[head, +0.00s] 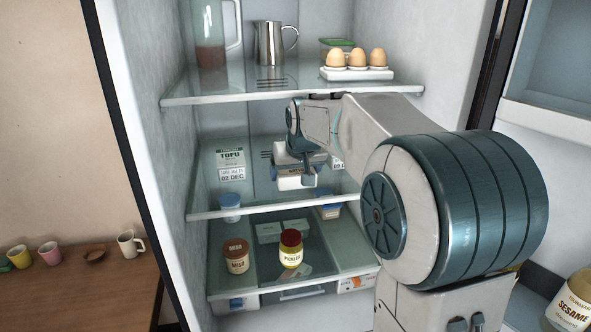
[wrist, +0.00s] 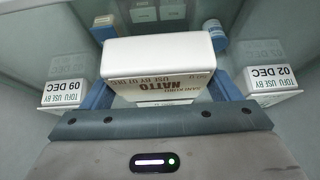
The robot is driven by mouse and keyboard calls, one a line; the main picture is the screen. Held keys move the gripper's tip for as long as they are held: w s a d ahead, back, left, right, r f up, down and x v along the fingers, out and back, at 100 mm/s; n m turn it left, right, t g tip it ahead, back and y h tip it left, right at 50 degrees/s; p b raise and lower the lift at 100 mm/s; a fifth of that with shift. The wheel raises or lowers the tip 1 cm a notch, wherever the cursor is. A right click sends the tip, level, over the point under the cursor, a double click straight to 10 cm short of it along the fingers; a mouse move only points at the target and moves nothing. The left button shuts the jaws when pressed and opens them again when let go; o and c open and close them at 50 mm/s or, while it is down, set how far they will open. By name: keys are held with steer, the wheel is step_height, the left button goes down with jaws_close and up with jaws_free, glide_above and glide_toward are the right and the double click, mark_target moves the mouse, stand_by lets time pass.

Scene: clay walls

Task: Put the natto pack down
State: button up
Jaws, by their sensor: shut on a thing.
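The natto pack (wrist: 152,62) is a white box with NATTO printed on its near side. It fills the space between the two blue fingers of my gripper (wrist: 158,90), which is shut on it. In the head view my gripper (head: 297,172) reaches into the fridge over the middle glass shelf (head: 270,210), and the natto pack (head: 290,183) shows below it, partly hidden. I cannot tell whether the pack touches the shelf.
Above is a shelf with a glass pitcher (head: 209,35), metal jug (head: 271,43) and egg tray (head: 357,74). Below are a miso jar (head: 236,257) and a pickles jar (head: 290,250). Some shelf shows bare between the left tofu pack and the natto.

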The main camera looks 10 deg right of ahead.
steer(key=shift+s+f, duration=0.2)
steer(key=shift+f, duration=0.2)
steer(key=o, duration=0.9)
steer(key=shift+r, duration=0.1)
steer(key=shift+s+r, duration=0.15)
steer(key=shift+r, duration=0.35)
steer(key=b+v, duration=0.1)
steer(key=v, duration=1)
steer(key=s+f+g, duration=0.1)
steer(key=s+f, duration=0.5)
steer(key=s, duration=0.2)
steer(key=s+f+g, duration=0.1)
steer(key=s+f, duration=0.6)
steer(key=s, duration=0.1)
steer(key=s+f+g, duration=0.1)
steer(key=s+f, duration=0.6)
steer(key=s, duration=0.2)
steer(key=shift+f+g, duration=0.1)
steer(key=shift+g, duration=0.2)
